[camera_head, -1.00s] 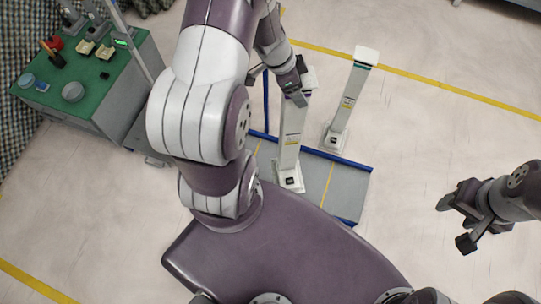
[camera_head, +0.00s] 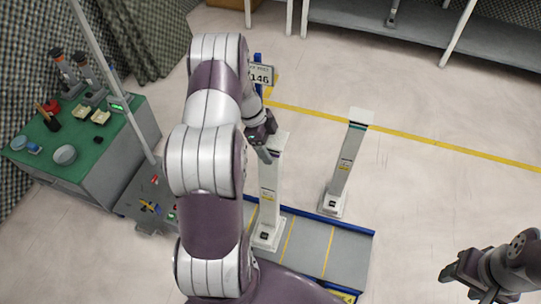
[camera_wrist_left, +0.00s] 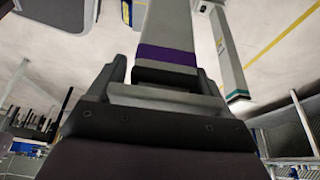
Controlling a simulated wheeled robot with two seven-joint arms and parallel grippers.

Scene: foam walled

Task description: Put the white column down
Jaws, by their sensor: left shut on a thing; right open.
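The held white column (camera_head: 269,190) is upright, with a square foot over the grey platform. I cannot tell whether its foot touches the platform. My left gripper (camera_head: 268,148) is shut on the column near its top. In the left wrist view, the fingers (camera_wrist_left: 163,82) sit either side of the column's end, by a purple band (camera_wrist_left: 166,54). A second white column (camera_head: 345,168), with a teal-green band near its top, stands to the right by the platform's far edge. My right gripper (camera_head: 458,284) is open and empty at the lower right.
The low grey platform (camera_head: 310,246) has blue edges and yellow lines. A green-topped bench (camera_head: 88,150) with bowls and tools stands at left, beside a slanted pole (camera_head: 122,100). A sign numbered 146 (camera_head: 261,76) is behind my left gripper. Floor at right is clear.

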